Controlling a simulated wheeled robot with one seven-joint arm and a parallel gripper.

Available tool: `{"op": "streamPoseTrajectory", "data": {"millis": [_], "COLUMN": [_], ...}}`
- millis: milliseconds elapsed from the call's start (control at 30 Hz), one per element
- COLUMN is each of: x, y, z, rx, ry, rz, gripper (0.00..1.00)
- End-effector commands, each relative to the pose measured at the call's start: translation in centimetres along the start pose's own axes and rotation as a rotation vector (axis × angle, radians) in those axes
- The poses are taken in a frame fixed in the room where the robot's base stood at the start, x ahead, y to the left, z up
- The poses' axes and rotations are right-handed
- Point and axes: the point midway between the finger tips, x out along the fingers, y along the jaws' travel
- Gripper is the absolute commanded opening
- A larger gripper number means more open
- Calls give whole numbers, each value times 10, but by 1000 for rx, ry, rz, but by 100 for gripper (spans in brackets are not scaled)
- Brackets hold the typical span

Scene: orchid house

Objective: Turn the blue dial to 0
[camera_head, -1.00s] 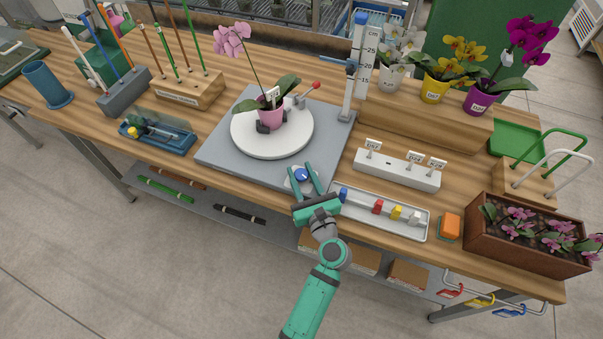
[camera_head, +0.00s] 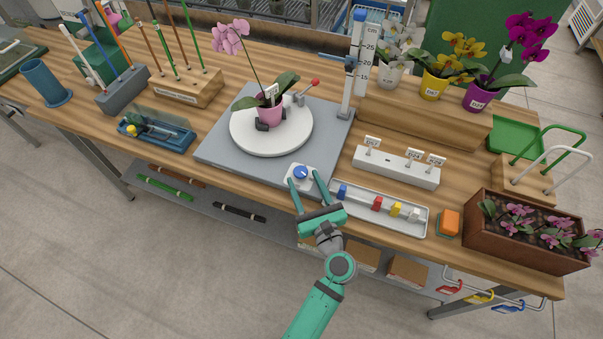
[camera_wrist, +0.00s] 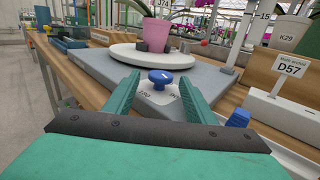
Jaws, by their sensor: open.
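The blue dial (camera_head: 300,173) sits on a small white plate at the front edge of the grey base, below the round white turntable (camera_head: 245,137). It also shows in the wrist view (camera_wrist: 161,78), between the fingers and a little beyond them, with dark marks on its plate (camera_wrist: 150,102). The marks are too small to read for certain. My gripper (camera_head: 307,176) is open, its two green fingers apart on the near side of the dial. In the wrist view my gripper (camera_wrist: 155,90) has nothing between its fingertips.
A pink potted orchid (camera_head: 269,112) stands on the turntable. A tray (camera_head: 397,228) of small coloured pieces lies close to the right of my gripper. A height gauge (camera_head: 352,75) stands at the base's back right. A white label block (camera_head: 397,168) is further right.

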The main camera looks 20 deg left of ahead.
Motion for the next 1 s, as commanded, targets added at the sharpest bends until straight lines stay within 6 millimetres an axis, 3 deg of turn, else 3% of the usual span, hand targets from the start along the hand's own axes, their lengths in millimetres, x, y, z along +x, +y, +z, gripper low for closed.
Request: {"op": "streamPoseTrajectory", "data": {"millis": [200,400,1000], "x": [-40,-60,-62], "y": [-1,-2,1], "z": [0,0,-1], "rx": [0,-1,-2], "ry": [1,1,2], "rz": [-4,-3,3], "gripper": [50,50,50]}}
